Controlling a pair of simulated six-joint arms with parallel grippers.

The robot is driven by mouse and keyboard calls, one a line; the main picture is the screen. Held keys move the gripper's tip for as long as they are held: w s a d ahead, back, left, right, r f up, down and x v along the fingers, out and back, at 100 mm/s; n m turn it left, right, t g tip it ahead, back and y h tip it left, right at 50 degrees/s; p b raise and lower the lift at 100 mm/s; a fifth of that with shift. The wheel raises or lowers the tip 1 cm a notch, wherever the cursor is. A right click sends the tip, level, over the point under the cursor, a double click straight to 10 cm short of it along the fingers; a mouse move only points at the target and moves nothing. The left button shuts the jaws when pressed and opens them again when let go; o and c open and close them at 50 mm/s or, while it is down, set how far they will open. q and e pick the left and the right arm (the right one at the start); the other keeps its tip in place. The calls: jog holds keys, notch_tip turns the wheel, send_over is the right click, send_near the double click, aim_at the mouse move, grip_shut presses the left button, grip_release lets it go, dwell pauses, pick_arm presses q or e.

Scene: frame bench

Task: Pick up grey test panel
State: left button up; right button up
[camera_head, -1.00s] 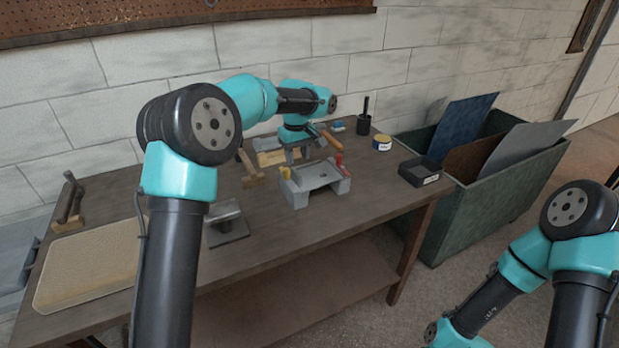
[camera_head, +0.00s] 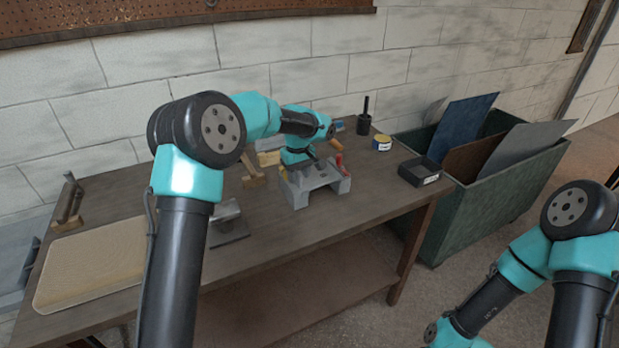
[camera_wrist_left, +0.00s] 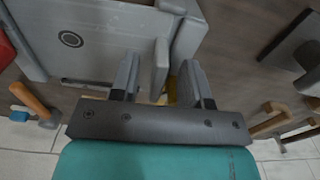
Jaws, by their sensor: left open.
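A flat grey plate (camera_head: 318,178), apparently the grey test panel, lies in a grey fixture (camera_head: 299,197) on the workbench. In the left wrist view the plate (camera_wrist_left: 95,45) fills the upper left and shows a dark round ring. My left gripper (camera_head: 311,163) is over the back of the fixture, partly hidden by its own wrist. In the wrist view the open fingers (camera_wrist_left: 160,72) point at the plate's edge and a grey upright of the fixture. I cannot tell whether they touch anything. My right gripper is out of view.
A red clamp (camera_head: 340,161) stands at the fixture's right. A dark tray (camera_head: 419,172), a yellow tin (camera_head: 382,142) and a black cup (camera_head: 364,125) stand farther right. A green bin (camera_head: 490,205) holds several sheets.

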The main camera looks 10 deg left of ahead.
pick_arm(q)
jog(key=shift+f, duration=0.2)
jog(key=shift+c, duration=0.4)
grip_shut()
dwell(0.3)
